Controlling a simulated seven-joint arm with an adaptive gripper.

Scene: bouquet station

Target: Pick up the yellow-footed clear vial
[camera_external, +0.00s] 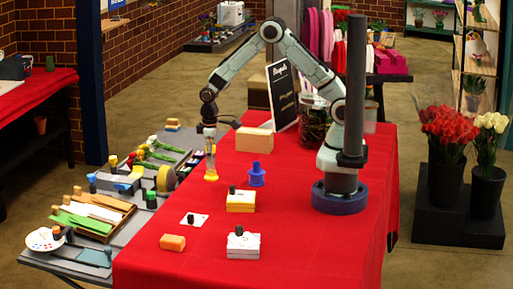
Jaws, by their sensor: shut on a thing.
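My gripper (210,152) points down over the left part of the red-covered table. It is shut on the yellow-footed clear vial, whose yellow foot (210,177) shows just below the fingers. The vial looks upright. Its clear body is small and hard to make out against the fingers and the red cloth. I cannot tell whether the foot touches the cloth or hangs just above it.
A blue spool-like piece (257,175) stands to the right. Nearer are a yellow-and-white box (240,203), a white card (194,219), an orange block (172,242) and a white box (243,247). A tan block (254,140) lies behind. A crowded grey side table (75,262) adjoins left.

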